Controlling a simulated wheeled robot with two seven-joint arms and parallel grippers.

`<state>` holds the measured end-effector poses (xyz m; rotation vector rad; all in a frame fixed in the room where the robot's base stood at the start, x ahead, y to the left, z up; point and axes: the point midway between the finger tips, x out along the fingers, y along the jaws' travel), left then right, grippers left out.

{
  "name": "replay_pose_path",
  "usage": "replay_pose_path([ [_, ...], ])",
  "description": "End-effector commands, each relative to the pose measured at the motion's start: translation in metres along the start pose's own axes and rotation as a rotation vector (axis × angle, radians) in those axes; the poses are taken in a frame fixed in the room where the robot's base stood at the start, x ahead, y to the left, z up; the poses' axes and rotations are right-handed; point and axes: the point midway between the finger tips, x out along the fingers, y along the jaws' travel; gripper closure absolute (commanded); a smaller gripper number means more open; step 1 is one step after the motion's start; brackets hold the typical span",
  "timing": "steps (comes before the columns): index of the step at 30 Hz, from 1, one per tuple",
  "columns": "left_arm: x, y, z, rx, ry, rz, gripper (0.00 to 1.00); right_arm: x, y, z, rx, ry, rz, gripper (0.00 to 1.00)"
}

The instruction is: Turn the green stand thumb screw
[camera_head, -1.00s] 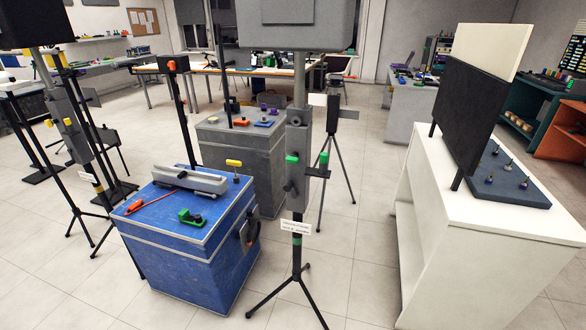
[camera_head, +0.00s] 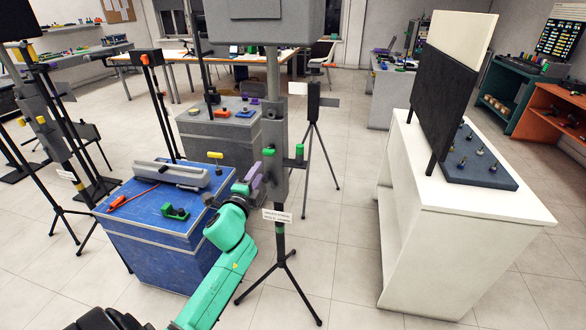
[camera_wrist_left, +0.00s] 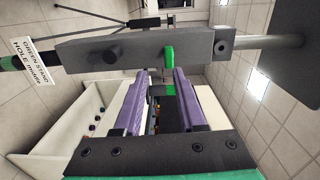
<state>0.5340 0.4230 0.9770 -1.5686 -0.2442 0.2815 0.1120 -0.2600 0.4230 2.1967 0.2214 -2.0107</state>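The green stand is a grey post on a black tripod, with a label (camera_head: 277,216) below its grey block (camera_head: 276,178). My left gripper (camera_head: 256,180) is close to the block, just below the left green screw. In the left wrist view its purple fingers (camera_wrist_left: 161,74) are open with nothing between the tips. A green screw (camera_wrist_left: 168,56) is just beyond the fingertips, roughly between them. My right gripper is not in view.
A blue box (camera_head: 150,205) with a grey bar, an orange-handled tool (camera_head: 130,198) and a green part (camera_head: 175,212) stands left of the arm. A white cabinet (camera_head: 460,220) stands right. Other tripod stands are at left; floor right of the stand is clear.

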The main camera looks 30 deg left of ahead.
Motion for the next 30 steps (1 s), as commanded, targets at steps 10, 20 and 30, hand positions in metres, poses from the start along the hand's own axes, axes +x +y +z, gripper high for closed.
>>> replay_pose_path([
  [10,0.024,-0.014,0.001,0.022,-0.002,-0.031,0.60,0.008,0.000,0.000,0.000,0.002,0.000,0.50],
  [20,0.070,-0.014,0.001,0.021,-0.002,-0.028,0.60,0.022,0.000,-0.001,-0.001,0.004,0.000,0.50],
  [30,0.078,-0.015,0.001,0.019,-0.002,-0.026,1.00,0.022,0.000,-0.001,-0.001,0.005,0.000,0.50],
])
